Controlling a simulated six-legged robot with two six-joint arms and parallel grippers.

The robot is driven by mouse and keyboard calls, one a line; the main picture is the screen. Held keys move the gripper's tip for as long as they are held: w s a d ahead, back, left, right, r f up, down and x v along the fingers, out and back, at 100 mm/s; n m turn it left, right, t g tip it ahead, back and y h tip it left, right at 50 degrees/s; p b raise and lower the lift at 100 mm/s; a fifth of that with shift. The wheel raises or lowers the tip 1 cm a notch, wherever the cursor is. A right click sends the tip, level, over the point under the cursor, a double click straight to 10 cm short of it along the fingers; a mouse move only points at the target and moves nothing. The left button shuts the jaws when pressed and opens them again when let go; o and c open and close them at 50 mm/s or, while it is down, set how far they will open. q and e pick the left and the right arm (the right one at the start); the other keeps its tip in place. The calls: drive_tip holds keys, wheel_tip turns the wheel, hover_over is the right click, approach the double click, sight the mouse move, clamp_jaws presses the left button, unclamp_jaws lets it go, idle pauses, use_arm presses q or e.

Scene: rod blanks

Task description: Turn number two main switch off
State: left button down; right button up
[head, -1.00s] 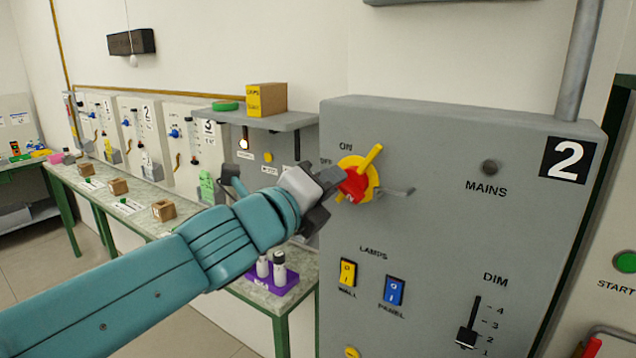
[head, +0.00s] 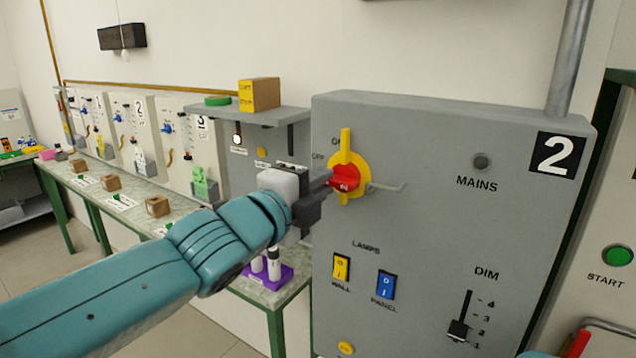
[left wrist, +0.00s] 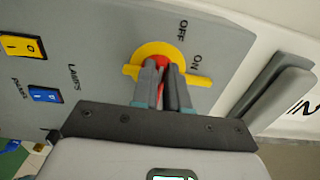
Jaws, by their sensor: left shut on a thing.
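The main switch on the grey cabinet marked 2 (head: 400,300) has a yellow disc with a long yellow bar (head: 346,140) and a red knob (head: 345,178). In the head view the yellow bar stands upright, its top end just right of the partly hidden ON label. The OFF label is to the left. My left gripper (head: 325,184) comes from the left and is shut on the red knob. The left wrist view shows its fingers (left wrist: 162,85) on either side of the red knob, in front of the yellow disc (left wrist: 158,53). My right gripper is not in view.
A grey hook (head: 388,187) sticks out right of the switch. The dark MAINS lamp (head: 480,161), the yellow wall switch (head: 341,267), blue panel switch (head: 386,285) and DIM slider (head: 459,330) are on the same cabinet. A workbench (head: 130,205) with other panels stands left.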

use_arm(q)
drive_tip(key=shift+r, duration=0.1)
drive_tip(key=c, duration=1.1)
unclamp_jaws()
drive_tip(key=shift+d, duration=0.1)
drive_tip(key=shift+c, duration=0.2)
drive_tip(key=p+v, duration=0.1)
drive_tip(key=v, duration=1.5)
